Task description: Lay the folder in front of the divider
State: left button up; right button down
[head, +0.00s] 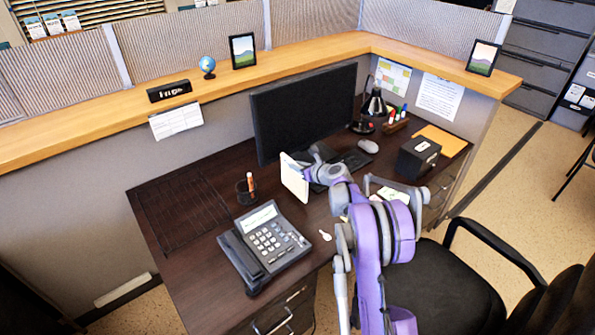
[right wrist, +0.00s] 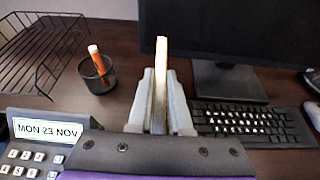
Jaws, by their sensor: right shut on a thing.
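The folder (head: 294,178), a thin flat cream piece, is held on edge above the desk in front of the monitor. In the right wrist view the folder (right wrist: 161,58) shows edge-on between the fingers. My right gripper (head: 309,168) is shut on it; its fingers also show in the right wrist view (right wrist: 160,100). The grey divider (head: 225,128) stands behind the desk and carries a wooden ledge. My left gripper is not in view.
On the dark desk (head: 185,262) are a wire tray (head: 180,212), a pen cup (head: 244,193), a phone (head: 265,245), a monitor (head: 300,112), a keyboard (right wrist: 252,122) and a black box (head: 418,157). An orange flat item (head: 440,139) lies at the right. A chair (head: 440,290) stands in front.

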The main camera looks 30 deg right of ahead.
aim_at(294, 178)
jog(key=shift+f, duration=1.2)
jog(key=shift+f, duration=0.15)
jog(key=c, duration=0.8)
grip_release()
jog(key=shift+c, duration=0.2)
